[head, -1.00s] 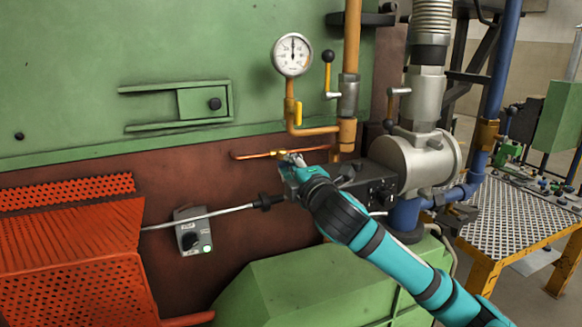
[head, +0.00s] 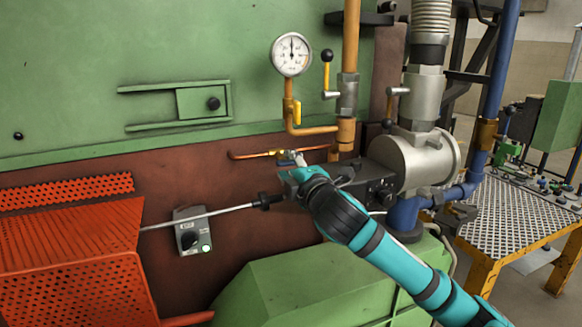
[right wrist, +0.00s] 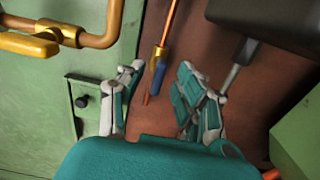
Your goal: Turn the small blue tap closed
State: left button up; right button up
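The small blue tap (head: 286,155) sits on a thin copper pipe against the brown wall. In the right wrist view its blue handle (right wrist: 158,77) hangs beside its brass body (right wrist: 160,53) and lies roughly along the pipe. My right gripper (head: 291,168) is just below the tap in the head view and partly covers it. In the right wrist view the right gripper (right wrist: 157,98) is open, with its two fingers apart and the handle showing in the gap beyond them. No contact with the handle shows. My left gripper is not in view.
A pressure gauge (head: 291,54) and a yellow-handled valve (head: 297,111) are above the tap. A dark control box (head: 372,186) is close on the right. A grey rod (head: 215,213) crosses in front of a switch box (head: 189,238). An orange perforated tray (head: 75,235) is at left.

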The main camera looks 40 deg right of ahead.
jog(key=v, duration=0.7)
jog(key=shift+s, duration=0.3)
